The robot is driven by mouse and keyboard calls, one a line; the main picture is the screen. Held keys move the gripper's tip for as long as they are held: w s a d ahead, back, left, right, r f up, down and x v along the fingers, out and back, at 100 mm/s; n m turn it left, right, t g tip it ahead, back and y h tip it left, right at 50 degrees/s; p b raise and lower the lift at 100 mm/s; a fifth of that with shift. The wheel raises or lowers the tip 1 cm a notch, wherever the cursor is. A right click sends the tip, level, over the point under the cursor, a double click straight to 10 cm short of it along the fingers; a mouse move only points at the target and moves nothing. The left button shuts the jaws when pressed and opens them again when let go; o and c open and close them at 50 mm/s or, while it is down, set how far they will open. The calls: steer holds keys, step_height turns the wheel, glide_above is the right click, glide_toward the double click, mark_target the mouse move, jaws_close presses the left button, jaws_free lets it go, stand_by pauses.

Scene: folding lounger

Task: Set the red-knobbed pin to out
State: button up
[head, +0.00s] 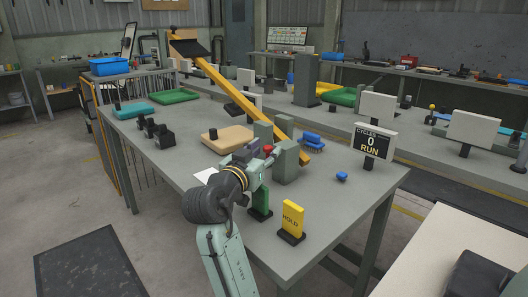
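The red-knobbed pin (268,149) shows as a small red spot beside two upright grey blocks (287,161) on the grey table. Its shaft is hidden, so I cannot tell how far in or out it sits. My gripper (262,157) is right at the knob, coming from the lower left. Its fingers are small and partly hidden by my own wrist. I cannot tell whether they touch the knob or are closed on it. A long yellow beam (238,94) slopes down from the back left and ends behind the grey blocks.
A green plate (261,201) and a yellow HOLD sign (292,217) stand close to my wrist. A tan pad (227,138), blue brush (312,142) and CYCLES 0 RUN sign (371,143) are on the table (180,165). The table's front right is mostly clear.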

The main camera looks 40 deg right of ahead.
jaws_close()
stand_by(0.6)
